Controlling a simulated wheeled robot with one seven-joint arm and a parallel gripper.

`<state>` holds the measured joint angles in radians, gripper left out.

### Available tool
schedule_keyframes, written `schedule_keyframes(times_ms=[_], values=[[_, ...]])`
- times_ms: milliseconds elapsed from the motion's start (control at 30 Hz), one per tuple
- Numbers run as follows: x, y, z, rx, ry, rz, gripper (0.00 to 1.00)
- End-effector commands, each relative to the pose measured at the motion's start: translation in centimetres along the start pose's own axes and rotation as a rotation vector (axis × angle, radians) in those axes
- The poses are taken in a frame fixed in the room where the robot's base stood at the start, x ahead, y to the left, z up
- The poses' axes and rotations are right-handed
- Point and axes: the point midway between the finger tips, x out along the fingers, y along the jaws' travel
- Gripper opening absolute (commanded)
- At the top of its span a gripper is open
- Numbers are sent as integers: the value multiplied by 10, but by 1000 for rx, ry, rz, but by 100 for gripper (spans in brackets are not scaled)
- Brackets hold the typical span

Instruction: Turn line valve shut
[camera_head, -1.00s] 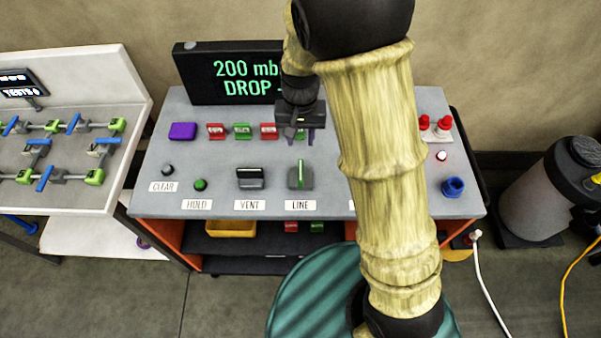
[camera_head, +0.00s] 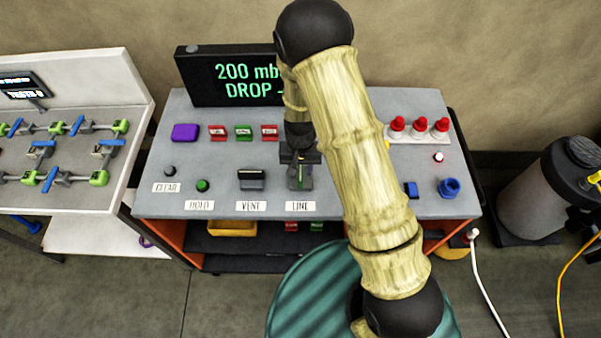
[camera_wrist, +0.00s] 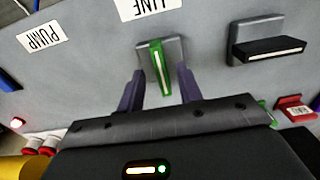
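The line valve (camera_head: 300,184) stands on the grey bench top just above the LINE label (camera_head: 300,206). In the wrist view its green handle (camera_wrist: 160,68) with a pale stripe points from the label toward my gripper. My gripper (camera_wrist: 160,92) has its two purple fingers apart, one on each side of the handle's near end, with visible gaps. In the head view my gripper (camera_head: 300,174) is right over the valve and hides much of the handle.
The VENT valve (camera_head: 251,179) stands to the left with its black handle crosswise. Buttons, coloured tags, red-topped items (camera_head: 419,127) and a blue ring-shaped part (camera_head: 449,188) share the bench. The screen (camera_head: 229,77) reads "200 mb" and "DROP", partly hidden by my arm.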

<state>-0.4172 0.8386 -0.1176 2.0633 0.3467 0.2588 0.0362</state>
Motion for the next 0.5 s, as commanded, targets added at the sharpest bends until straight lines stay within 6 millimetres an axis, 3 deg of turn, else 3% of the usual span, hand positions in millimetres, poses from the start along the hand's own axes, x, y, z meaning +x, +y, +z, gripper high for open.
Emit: schedule_keyframes(times_ms=[300, 500], values=[[35, 0, 0, 1, -1, 0, 35], [40, 0, 0, 0, 1, -1, 35]])
